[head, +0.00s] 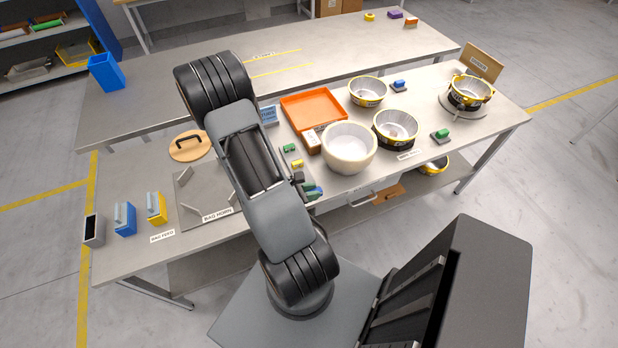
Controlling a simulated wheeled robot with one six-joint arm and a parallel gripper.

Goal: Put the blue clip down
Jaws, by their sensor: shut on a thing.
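My arm crosses the middle of the head view, and its links hide my gripper, so I cannot see its fingers or what is between them. A small blue and green piece (313,191) shows at the bench's front edge, just right of my arm. It is partly covered, and I cannot tell whether it is the blue clip or whether anything holds it. Another small blue piece (399,85) sits on a grey pad near the back of the bench. A small green piece (289,148) and a yellow piece (297,164) lie right of my arm.
A large cream bowl (349,148) stands right of these pieces, with an orange tray (313,108) behind it. Metal-lined bowls (396,128) stand farther right. A green piece on a pad (441,134) lies near the right front. Blue and yellow holders (125,219) stand at left.

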